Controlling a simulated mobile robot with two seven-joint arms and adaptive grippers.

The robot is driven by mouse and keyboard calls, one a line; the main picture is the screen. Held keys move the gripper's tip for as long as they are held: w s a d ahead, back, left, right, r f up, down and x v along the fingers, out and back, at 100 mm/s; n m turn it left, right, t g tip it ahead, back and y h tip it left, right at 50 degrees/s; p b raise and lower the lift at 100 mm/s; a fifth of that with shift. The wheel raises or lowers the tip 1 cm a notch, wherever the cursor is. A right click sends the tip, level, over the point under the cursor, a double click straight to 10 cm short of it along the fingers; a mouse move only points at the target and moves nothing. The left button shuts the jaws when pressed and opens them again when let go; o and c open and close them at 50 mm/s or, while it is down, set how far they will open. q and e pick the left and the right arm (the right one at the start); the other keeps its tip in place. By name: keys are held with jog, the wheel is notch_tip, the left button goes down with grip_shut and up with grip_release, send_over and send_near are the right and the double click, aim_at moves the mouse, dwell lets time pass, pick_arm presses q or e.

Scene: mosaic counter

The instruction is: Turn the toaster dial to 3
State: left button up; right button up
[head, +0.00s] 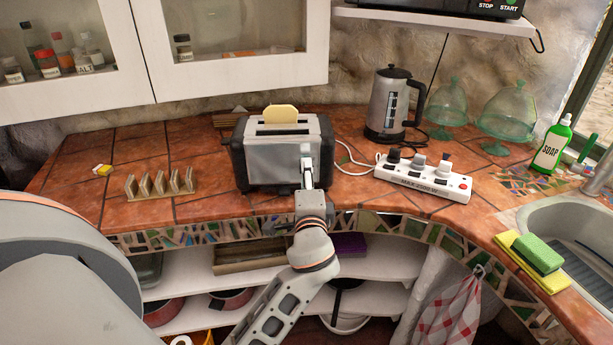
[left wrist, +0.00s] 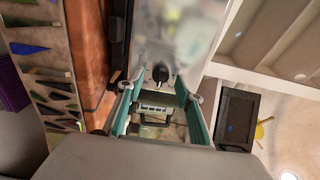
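The silver and black toaster (head: 262,160) stands on the tiled counter with a bread slice (head: 281,114) sticking up from its slot. My left gripper (head: 308,180) is at the toaster's front face, right of its middle, and hides the dial in the head view. In the left wrist view, the gripper's teal fingers (left wrist: 162,88) are apart. A small black knob (left wrist: 160,73), apparently the dial, shows between their tips, with gaps visible on both sides. I cannot read its setting or any numbers. My right gripper is not in view.
A toast rack (head: 160,185) stands left of the toaster. To the right are a white power strip (head: 425,180) with plugs, a kettle (head: 393,105), glass domes (head: 508,112) and a soap bottle (head: 553,145). The counter's front edge lies under my left forearm.

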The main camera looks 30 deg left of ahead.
pick_arm(q)
jog(key=v, duration=0.7)
jog(key=shift+d, duration=0.1)
